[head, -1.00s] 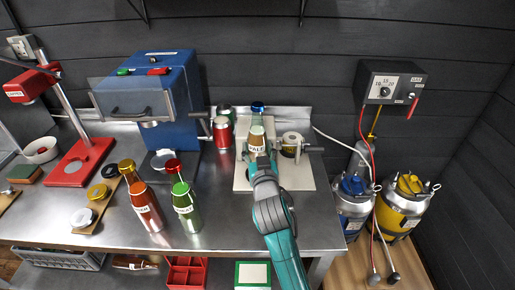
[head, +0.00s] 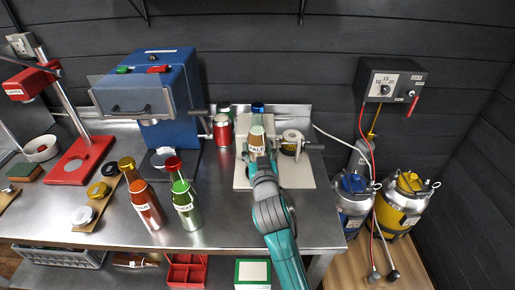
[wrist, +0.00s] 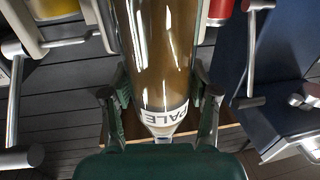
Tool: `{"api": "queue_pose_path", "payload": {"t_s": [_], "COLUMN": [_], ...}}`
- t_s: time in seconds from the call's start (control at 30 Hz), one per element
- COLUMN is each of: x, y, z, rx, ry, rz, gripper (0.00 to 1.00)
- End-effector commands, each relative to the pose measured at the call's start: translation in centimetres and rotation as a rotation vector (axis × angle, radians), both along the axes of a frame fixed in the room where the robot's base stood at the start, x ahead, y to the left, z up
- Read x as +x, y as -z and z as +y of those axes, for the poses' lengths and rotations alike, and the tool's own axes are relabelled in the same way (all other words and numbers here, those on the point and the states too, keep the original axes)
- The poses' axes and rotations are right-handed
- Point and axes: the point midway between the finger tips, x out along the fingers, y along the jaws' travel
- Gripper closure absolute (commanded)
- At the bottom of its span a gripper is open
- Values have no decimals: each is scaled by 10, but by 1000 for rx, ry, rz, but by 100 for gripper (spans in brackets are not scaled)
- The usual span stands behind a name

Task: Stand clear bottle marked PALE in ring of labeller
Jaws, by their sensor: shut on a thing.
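The clear bottle marked PALE (head: 257,130) has a blue cap and brownish contents. It stands about upright over the white board of the labeller (head: 300,176). My gripper (head: 262,160) is shut on the bottle from the front. In the wrist view the bottle (wrist: 160,55) lies between the two fingers of my gripper (wrist: 162,105), with its PALE label near them. The labeller's roll and crank (head: 292,142) are just right of the bottle. The ring is hidden behind the bottle and gripper, and I cannot tell whether the bottle's base is in it.
An orange bottle (head: 147,203) and a green bottle (head: 185,204) stand at the front of the steel bench. A red can (head: 222,131) stands left of the labeller. A blue machine (head: 155,97) is further left. Bare bench (head: 225,215) lies in front of the board.

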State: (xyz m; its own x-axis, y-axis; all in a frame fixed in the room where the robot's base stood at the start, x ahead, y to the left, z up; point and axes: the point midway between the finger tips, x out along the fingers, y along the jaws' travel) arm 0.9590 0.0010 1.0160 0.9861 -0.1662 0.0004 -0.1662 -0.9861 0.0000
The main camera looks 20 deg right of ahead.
Motion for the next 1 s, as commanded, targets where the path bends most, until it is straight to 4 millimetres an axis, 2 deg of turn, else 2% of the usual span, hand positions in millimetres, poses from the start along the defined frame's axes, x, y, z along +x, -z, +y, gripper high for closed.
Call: {"api": "queue_pose_path", "payload": {"t_s": [0.37,1.0], "x": [0,0], "y": [-1,12], "z": [0,0], "rx": [0,-1], "ry": [0,0], "rz": [-3,0], "gripper": [100,100]}}
